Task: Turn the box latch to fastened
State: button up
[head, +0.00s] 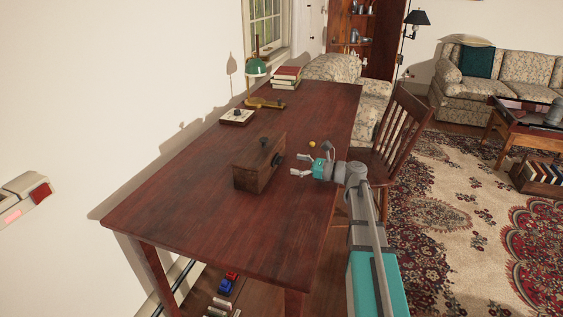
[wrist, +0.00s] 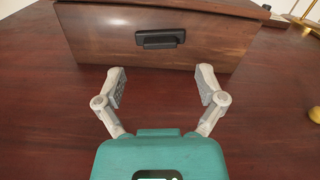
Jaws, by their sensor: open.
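A dark wooden box (head: 259,163) stands on the wooden table. In the wrist view the box (wrist: 220,38) fills the top, and its front face bears a black latch (wrist: 160,39), its bar lying about level. In the head view a dark knob-like part shows on the box's top, and a dark part shows at its right side. My gripper (head: 296,172) is just right of the box in the head view, apart from it. In the wrist view my gripper (wrist: 160,90) is open and empty, its fingertips spread below the latch and short of the box face.
A small yellow ball (head: 312,144) lies on the table (head: 190,205) beyond my gripper. A green lamp (head: 256,68), stacked books (head: 286,76) and a white-based item (head: 237,117) stand toward the back. A wooden chair (head: 400,130) is at the right edge. The near table is clear.

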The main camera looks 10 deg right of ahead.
aim_at(281, 160)
jog(key=shift+x, duration=2.75)
jog(key=c, duration=1.2)
jog(key=shift+o, duration=0.2)
